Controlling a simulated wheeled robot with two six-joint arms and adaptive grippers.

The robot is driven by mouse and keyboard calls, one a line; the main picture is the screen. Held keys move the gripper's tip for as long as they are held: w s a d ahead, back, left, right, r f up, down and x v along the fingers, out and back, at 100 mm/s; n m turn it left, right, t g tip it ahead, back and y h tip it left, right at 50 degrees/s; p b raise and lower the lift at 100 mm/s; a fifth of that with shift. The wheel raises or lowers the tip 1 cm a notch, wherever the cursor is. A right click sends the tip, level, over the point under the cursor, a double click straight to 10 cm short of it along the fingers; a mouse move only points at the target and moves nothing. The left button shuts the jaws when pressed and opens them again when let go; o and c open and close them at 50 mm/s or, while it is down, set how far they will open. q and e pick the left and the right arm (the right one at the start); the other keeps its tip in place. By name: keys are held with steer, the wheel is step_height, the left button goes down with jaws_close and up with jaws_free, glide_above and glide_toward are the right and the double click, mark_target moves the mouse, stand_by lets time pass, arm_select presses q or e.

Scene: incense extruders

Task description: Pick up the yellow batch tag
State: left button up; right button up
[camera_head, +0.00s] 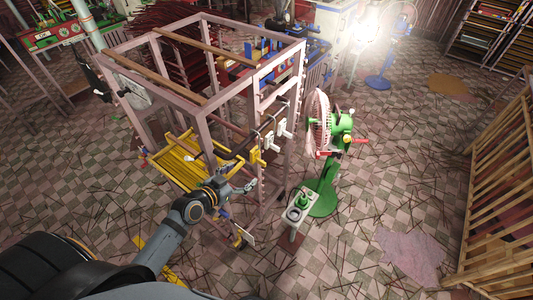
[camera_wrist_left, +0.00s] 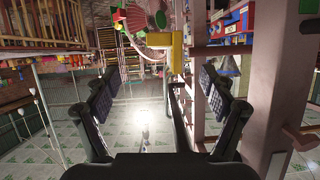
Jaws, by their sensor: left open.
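The yellow batch tag (camera_head: 257,158) hangs from a dark rail on the near right side of the pale metal frame, in the head view. Two white tags (camera_head: 272,142) hang farther along the same rail. My left gripper (camera_head: 249,179) is just below and left of the yellow tag, with its fingers apart and nothing between them. In the left wrist view, a yellow piece (camera_wrist_left: 177,53), likely the tag, shows beyond and above the open left gripper (camera_wrist_left: 157,85), right of centre. I cannot tell whether a finger touches it. My right gripper is not in view.
The pale frame (camera_head: 212,70) stands around the rail, with a yellow slatted rack (camera_head: 180,163) inside it. A green and pink fan (camera_head: 325,185) and a small pale stand (camera_head: 297,214) are to the right. A wooden slatted rack (camera_head: 492,205) stands far right. Thin sticks litter the checkered floor.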

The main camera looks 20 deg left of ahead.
mark_target(258, 161)
arm_select(q)
steer(key=x, duration=0.3)
steer(key=p+x, duration=0.1)
steer(key=x, duration=0.6)
steer(key=shift+w+a, duration=0.2)
steer(key=shift+a, duration=0.15)
steer(key=shift+w+d+f, duration=0.1)
steer(key=shift+w+f, duration=0.1)
steer(key=shift+s+r, duration=0.1)
steer(key=shift+s, duration=0.1)
steer(key=c, duration=0.5)
steer(key=shift+w, duration=0.1)
steer(key=c, duration=0.6)
steer(key=shift+c, duration=0.2)
